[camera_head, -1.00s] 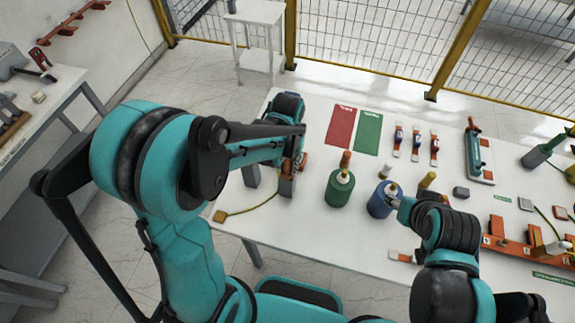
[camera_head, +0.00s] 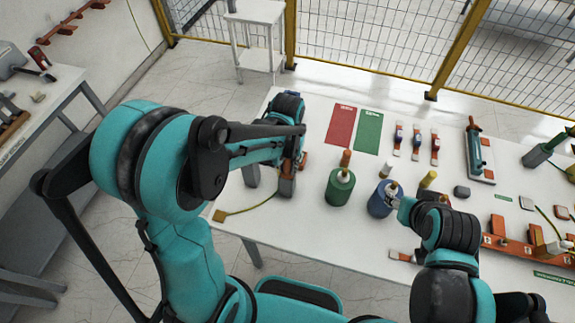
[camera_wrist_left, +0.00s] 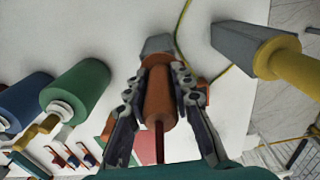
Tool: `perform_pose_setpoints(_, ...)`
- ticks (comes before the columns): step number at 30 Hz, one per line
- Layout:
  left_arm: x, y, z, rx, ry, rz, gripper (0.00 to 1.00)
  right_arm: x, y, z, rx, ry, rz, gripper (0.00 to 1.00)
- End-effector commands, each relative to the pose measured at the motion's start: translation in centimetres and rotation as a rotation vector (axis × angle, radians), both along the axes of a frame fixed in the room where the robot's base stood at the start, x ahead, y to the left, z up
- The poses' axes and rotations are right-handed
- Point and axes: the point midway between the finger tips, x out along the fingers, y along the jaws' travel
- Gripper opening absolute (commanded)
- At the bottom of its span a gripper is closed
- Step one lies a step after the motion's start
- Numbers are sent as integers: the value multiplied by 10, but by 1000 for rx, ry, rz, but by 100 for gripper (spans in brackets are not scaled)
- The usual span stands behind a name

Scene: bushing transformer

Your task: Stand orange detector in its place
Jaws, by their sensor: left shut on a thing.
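The orange detector (camera_wrist_left: 158,95) is an orange cylinder with a thin red rod at one end. It lies between the fingers of my left gripper (camera_wrist_left: 160,85), which is shut on it. Its other end meets a grey block (camera_wrist_left: 157,44); I cannot tell whether it is fully seated there. In the head view the grey block (camera_head: 287,187) stands near the table's left edge, and my left arm hides most of the detector. My right gripper (camera_head: 393,198) is beside the blue cylinder (camera_head: 378,205); its finger opening is unclear.
A green cylinder (camera_head: 340,187) stands between the two grippers. A yellow cylinder (camera_wrist_left: 298,72) in a grey block (camera_wrist_left: 245,48) stands close by my left gripper. A yellow cable (camera_head: 250,207) lies by the front edge. Red (camera_head: 341,126) and green (camera_head: 369,133) mats lie behind.

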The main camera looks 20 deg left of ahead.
Motion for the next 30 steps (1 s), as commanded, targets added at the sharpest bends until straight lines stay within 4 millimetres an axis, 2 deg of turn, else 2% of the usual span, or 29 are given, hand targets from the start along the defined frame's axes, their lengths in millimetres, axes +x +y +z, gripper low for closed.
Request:
perform_pose_setpoints(15,0,0,-7,0,0,0,0,0,0,-7,0,0,0,47)
perform_pose_setpoints(16,0,0,-6,0,0,0,28,0,0,-6,0,0,0,47)
perform_pose_setpoints(18,0,0,-6,0,0,0,46,0,0,-6,0,0,0,47)
perform_pose_setpoints(27,0,0,-6,0,0,0,47,0,0,-6,0,0,0,47)
perform_pose_setpoints(30,0,0,0,0,0,0,47,0,0,-6,0,0,0,47)
